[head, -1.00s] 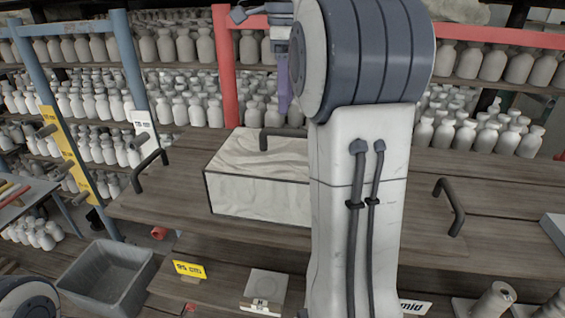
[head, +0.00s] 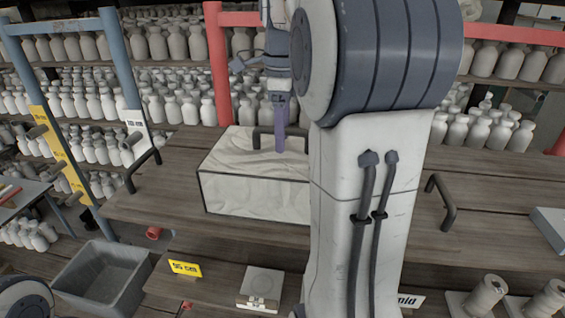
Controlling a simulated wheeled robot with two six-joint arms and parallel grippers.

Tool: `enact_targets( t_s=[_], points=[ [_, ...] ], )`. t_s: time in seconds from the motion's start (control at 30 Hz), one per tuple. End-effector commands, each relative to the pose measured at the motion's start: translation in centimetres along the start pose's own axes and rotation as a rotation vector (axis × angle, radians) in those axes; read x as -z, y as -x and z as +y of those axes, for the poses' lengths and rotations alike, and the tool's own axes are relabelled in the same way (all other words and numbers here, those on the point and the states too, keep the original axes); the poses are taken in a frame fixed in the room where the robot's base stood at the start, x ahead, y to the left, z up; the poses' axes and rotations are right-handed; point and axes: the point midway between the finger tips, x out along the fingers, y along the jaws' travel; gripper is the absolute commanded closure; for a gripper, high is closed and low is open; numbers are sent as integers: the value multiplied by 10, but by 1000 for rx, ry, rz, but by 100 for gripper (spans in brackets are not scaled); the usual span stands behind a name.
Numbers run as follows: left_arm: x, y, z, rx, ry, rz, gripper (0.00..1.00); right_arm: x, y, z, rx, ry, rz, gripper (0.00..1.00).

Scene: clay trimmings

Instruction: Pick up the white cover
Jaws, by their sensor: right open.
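The white cover (head: 245,158) is the pale, wrinkled top of a box-shaped bin on the wooden table, with a dark bar handle (head: 257,138) standing on it. My right gripper (head: 280,149) points down over the cover, its purple fingers overlapping the handle in the picture. It is open with nothing held; whether it touches the handle I cannot tell. My right arm hides the right part of the bin and cover. My left gripper is out of view.
Dark handles stand on the table at left (head: 141,171) and right (head: 441,201). A grey tub (head: 75,290) stands low at the left. Shelves of pale bottles (head: 181,46) fill the back. A small white block (head: 261,285) lies in front.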

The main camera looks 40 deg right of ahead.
Motion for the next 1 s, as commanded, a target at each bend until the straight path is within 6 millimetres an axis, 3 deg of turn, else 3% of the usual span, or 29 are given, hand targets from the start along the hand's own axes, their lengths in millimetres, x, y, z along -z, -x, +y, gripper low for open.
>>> enact_targets(
  t_s=[0.07, 0.2, 0.23, 1.0],
  points=[
    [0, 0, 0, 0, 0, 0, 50, 0, 0, 0, 0, 0, 0, 44],
    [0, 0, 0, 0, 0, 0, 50, 0, 0, 0, 0, 0, 0, 94],
    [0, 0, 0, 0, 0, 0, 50, 0, 0, 0, 0, 0, 0, 100],
    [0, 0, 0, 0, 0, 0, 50, 0, 1, 0, 1, 0, 0, 100]
  ],
)
